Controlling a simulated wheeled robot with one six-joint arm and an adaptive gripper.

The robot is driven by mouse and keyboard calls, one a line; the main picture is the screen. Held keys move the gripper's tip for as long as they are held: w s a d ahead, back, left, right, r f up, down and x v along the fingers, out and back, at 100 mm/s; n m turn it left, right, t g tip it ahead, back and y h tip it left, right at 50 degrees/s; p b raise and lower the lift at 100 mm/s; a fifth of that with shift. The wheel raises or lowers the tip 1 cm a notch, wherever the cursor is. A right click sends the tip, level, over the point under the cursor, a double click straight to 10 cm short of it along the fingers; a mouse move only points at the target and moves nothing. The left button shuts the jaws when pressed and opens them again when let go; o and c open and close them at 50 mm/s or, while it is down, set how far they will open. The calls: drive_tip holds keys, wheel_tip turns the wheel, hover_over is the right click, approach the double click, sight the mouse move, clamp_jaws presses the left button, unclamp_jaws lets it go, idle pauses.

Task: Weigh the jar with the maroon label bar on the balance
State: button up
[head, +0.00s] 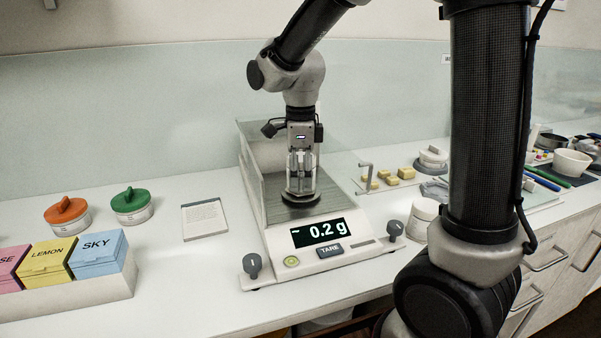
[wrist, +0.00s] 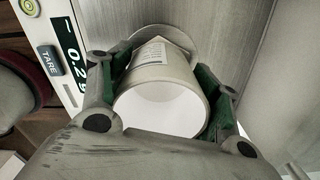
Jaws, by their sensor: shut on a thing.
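The balance (head: 325,240) stands on the counter, and its display (head: 324,231) reads about 0.2 g, with a small mark before the digits. My gripper (head: 301,185) points down inside the weighing chamber, over the round pan (head: 301,198). In the wrist view my gripper (wrist: 165,95) is shut on a white jar (wrist: 157,82) with a pale printed label. The label bar's colour cannot be made out. The jar's base is close to the pan (wrist: 180,35); I cannot tell whether they touch. In the head view the fingers mostly hide the jar.
Clear panels (head: 252,175) flank the chamber. A white jar (head: 425,215) stands right of the balance. Orange-lidded (head: 67,215) and green-lidded (head: 132,206) containers, a printed card (head: 204,219) and a box of coloured cartons (head: 70,300) stand left. Yellow blocks (head: 390,177) lie behind right.

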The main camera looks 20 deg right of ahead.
drive_tip(key=shift+f, duration=0.25)
idle(0.4)
drive_tip(key=o, duration=1.2)
drive_tip(key=shift+c, duration=0.2)
wheel_tip(320, 180, up, 12)
drive_tip(key=s+d+f+n+t, duration=0.1)
drive_tip(key=s+d+n+t, duration=0.1)
drive_tip(key=s+d+n, duration=0.5)
drive_tip(key=s+d+f+n+t, duration=0.1)
drive_tip(key=s+d+n+t, duration=0.1)
drive_tip(key=s+d+n, duration=0.6)
drive_tip(key=s+n, duration=0.4)
drive_tip(key=n, duration=0.2)
drive_tip(key=shift+f+n, duration=0.3)
idle(0.6)
